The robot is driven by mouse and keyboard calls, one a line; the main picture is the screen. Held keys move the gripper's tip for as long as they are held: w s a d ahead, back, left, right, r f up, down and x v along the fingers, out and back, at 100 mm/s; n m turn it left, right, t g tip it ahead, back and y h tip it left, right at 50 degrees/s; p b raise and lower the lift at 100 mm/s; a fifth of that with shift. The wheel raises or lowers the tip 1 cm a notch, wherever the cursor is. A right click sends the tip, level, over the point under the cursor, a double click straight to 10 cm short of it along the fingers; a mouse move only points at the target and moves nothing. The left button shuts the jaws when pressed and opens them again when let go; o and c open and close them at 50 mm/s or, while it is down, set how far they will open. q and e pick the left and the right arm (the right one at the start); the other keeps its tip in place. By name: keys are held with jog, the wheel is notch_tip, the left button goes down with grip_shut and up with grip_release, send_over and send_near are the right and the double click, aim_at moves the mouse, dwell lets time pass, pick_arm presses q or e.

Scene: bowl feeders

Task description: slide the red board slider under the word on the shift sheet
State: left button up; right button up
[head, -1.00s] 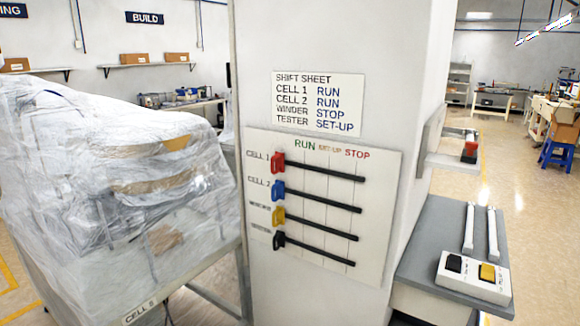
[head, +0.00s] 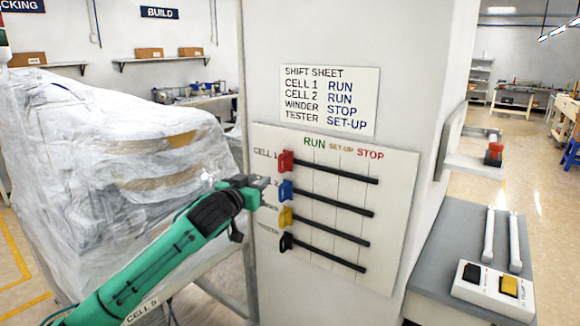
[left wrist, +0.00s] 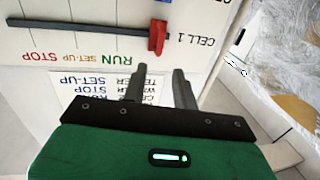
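The red board slider (head: 286,161) sits at the left end of the top slot (head: 335,174), the CELL 1 row, left of the RUN heading (head: 314,143). The shift sheet (head: 329,100) above reads CELL 1 RUN. My left gripper (head: 252,207) is left of the board and lower than the red slider, apart from it, partly covering the row labels. In the left wrist view, upside down, the fingers (left wrist: 161,82) are apart with nothing between them, and the red slider (left wrist: 158,37) lies beyond their tips. My right gripper is not in view.
Blue (head: 286,190), yellow (head: 286,216) and black (head: 286,242) sliders sit at the left ends of the lower slots, close below the red one. A plastic-wrapped machine (head: 110,180) stands left of the pillar. A grey side table (head: 445,240) with a switch box (head: 490,288) stands right.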

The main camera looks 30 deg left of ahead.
aim_at(279, 165)
pick_arm(q)
jog(key=w+p, duration=0.1)
jog(key=w, duration=0.3)
jog(key=w+a+p, duration=0.1)
jog(key=w, duration=0.3)
jog(key=w+p, duration=0.2)
jog(key=w, duration=0.2)
jog(key=shift+w+a, duration=0.15)
jog(key=shift+a, duration=0.15)
jog(key=shift+w, duration=0.6)
grip_shut()
